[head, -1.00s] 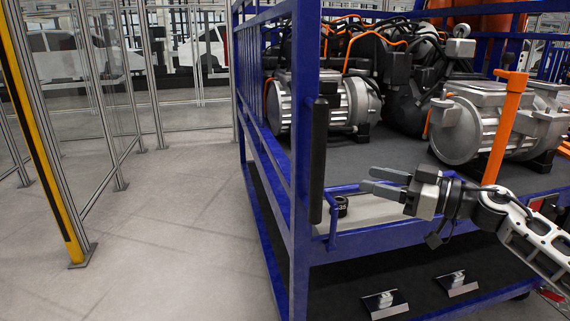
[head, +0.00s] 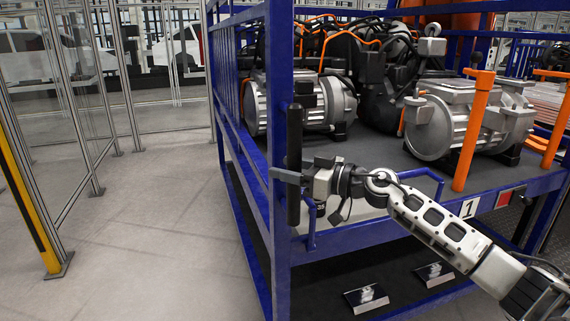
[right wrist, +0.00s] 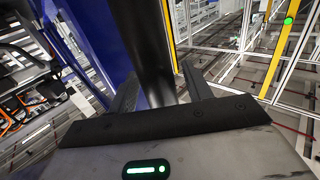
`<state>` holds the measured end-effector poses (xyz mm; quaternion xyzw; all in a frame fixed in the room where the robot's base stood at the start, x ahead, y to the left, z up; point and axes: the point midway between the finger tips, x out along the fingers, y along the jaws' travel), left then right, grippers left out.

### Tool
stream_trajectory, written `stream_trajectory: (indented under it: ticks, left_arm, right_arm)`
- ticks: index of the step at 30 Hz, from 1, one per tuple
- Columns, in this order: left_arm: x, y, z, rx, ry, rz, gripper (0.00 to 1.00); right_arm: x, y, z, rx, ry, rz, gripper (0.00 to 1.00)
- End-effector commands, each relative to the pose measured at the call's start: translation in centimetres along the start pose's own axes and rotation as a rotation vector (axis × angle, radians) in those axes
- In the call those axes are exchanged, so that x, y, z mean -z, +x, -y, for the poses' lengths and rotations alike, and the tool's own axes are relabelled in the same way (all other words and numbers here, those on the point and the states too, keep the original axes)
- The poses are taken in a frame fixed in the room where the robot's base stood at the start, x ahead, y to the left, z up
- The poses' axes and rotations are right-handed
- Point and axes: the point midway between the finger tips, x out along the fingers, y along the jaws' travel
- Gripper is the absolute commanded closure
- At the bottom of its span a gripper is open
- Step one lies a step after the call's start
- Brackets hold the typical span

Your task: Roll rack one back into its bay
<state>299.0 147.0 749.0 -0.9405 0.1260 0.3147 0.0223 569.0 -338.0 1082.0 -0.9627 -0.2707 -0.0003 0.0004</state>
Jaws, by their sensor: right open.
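Rack one (head: 279,240) is a blue-framed wheeled rack with a "1" label (head: 469,208) on its front edge. It carries grey motors on a dark deck. A black vertical handle (head: 294,130) is fixed to its left front post. My right gripper (head: 288,176) is at the handle's middle, and its arm comes in from the right. In the right wrist view, its two fingers stand apart on either side of the handle (right wrist: 148,40), open and not closed on it. My left gripper is not in view. The bay cannot be made out.
A silver motor (head: 440,125) with an orange upright post (head: 474,130) stands on the deck. A glass fence (head: 75,110) and a yellow-black post (head: 30,205) stand at left. Grey floor (head: 150,240) between fence and rack is clear.

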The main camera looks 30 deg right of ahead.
Motion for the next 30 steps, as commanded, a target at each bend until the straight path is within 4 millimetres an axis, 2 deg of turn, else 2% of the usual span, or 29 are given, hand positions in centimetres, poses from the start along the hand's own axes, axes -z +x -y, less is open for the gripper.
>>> stream_trajectory:
  ticks: [4,12,13,18,30]
  left_arm:
    - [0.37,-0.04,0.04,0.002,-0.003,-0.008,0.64]
    - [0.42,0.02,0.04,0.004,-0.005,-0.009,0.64]
    - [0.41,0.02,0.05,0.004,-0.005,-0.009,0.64]
    - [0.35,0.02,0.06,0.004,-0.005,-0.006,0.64]
    - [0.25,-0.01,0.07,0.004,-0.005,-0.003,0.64]
  right_arm:
    - [0.09,0.91,0.06,0.001,0.0,-0.001,0.5]
    - [-0.03,1.02,0.05,0.001,-0.001,0.002,0.5]
    - [-0.03,1.01,0.05,0.001,-0.001,0.002,0.53]
    - [-0.01,1.0,0.05,0.001,-0.001,0.001,1.0]
    - [0.01,0.98,0.05,0.001,-0.001,0.001,1.0]
